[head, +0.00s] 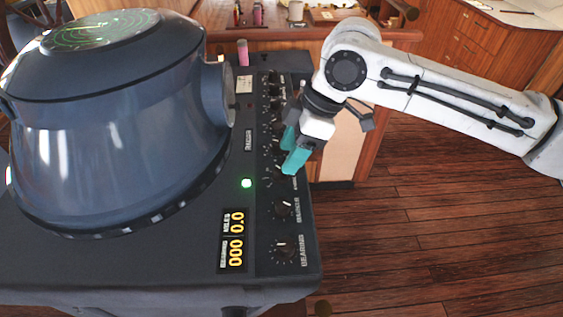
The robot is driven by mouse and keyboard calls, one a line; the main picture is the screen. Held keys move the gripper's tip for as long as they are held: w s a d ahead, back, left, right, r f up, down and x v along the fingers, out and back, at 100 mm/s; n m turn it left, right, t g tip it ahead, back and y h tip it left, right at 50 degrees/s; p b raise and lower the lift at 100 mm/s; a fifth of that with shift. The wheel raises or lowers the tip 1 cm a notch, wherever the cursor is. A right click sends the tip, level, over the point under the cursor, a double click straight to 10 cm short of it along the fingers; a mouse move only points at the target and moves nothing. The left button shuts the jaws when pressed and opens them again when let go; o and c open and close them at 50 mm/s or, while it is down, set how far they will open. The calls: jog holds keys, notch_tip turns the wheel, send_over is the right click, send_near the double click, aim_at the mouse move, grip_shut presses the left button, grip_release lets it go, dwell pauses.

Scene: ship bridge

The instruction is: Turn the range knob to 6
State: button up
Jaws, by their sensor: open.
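The radar console (130,255) has a column of several dark knobs along its right side. My gripper (289,152) is open above the middle of this column, its teal fingers pointing down at the panel. The fingers and wrist partly cover the middle knobs and their labels. A knob (278,170) shows just left of the nearer finger; I cannot tell whether they touch. Two nearer knobs, one above the other (282,209) and a lower one labelled BEARING (285,246), are clear of the gripper. I cannot make out which knob is the range knob, nor its setting.
The big blue-grey radar hood (120,130) fills the left, with a round green screen (100,32) on top. A lit green lamp (246,183) and a yellow digit display (233,240) sit left of the knobs. Wooden floor (430,230) is clear at right.

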jog(key=shift+x, duration=2.2)
grip_shut()
